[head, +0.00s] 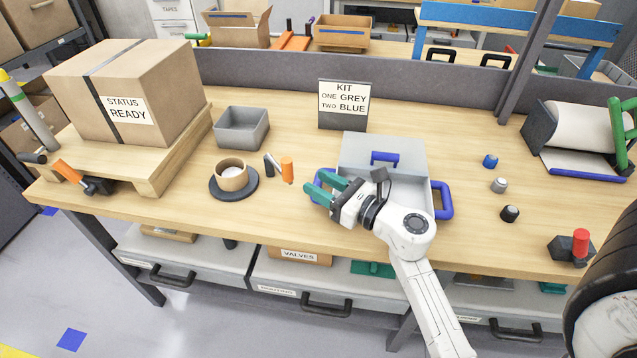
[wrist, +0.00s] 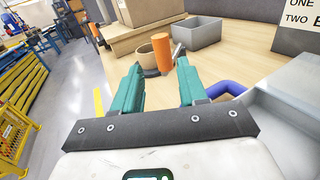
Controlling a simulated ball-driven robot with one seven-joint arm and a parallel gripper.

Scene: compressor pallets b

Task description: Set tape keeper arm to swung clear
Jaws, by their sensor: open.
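The tape roll (head: 231,177) sits on a round dark base on the workbench. Just right of it stands the keeper arm, with a dark post (head: 269,165) and an upright orange handle (head: 287,169). The handle is right of the roll, and no part of the arm visibly crosses the roll. My gripper (head: 317,188), with green fingers, is open and empty, a little right of the handle and apart from it. In the wrist view the orange handle (wrist: 162,53) shows ahead between the fingertips (wrist: 160,72), with the tape roll (wrist: 146,61) behind it. The post is not clear there.
A grey lidded case (head: 384,155) with blue handles lies beside my gripper. A grey bin (head: 241,128) stands behind the roll. A large carton (head: 135,90) sits on a wooden pallet (head: 182,150) to the left. Several small knobs lie right. Bare bench lies in front of the roll.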

